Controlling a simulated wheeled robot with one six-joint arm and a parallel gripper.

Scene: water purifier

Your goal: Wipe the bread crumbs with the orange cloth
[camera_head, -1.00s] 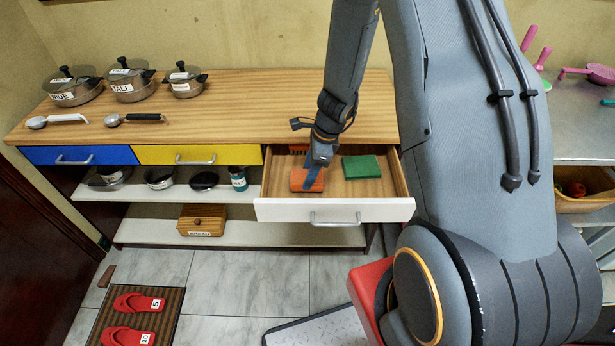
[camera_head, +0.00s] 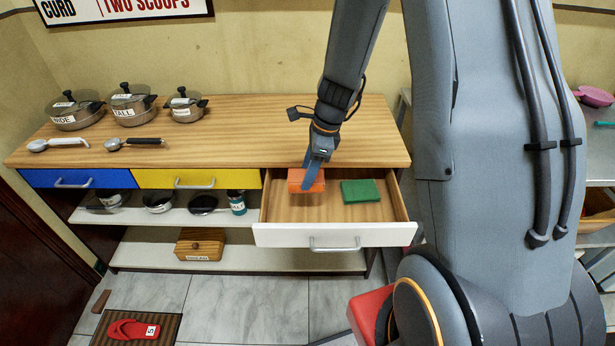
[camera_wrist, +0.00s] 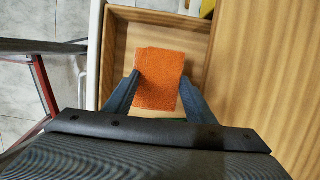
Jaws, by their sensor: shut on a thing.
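The orange cloth (camera_head: 296,180) is a folded rectangular pad at the back left of the open white drawer. My gripper (camera_head: 311,183) is shut on it, with its blue-grey fingers pointing down. In the wrist view the orange cloth (camera_wrist: 159,80) sits between the two fingers of my gripper (camera_wrist: 158,98), over the drawer. It looks lifted above the drawer floor. I see no bread crumbs in either view.
A green pad (camera_head: 360,191) lies in the open white drawer (camera_head: 335,235), which juts out from the wooden counter (camera_head: 250,140). The counter's middle is clear.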

